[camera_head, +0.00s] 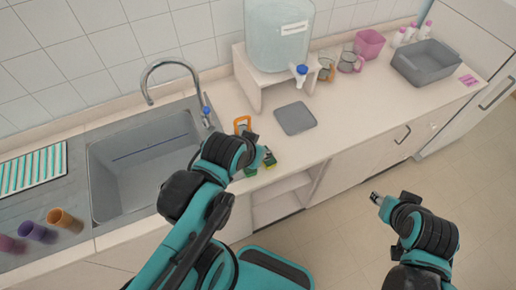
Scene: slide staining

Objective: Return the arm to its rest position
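My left arm reaches over the counter's front edge to the right of the sink. Its gripper (259,157) is at the edge, largely hidden behind my wrist, so its fingers cannot be made out. An orange object (242,123) shows just behind the wrist, and small green-and-yellow pieces (268,160) show beside the gripper. I cannot tell whether the gripper touches or holds either. My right gripper (377,198) is over the open floor in front of the cabinets, away from all objects. It looks empty, but its finger opening is too small to read.
The sink (145,195) with its faucet (165,66) is at left, near a striped rack (32,167) and several coloured cups (65,219). A water tank (279,35) stands behind a grey square mat (295,118). A grey bin (427,66) is at right. Open floor lies in front.

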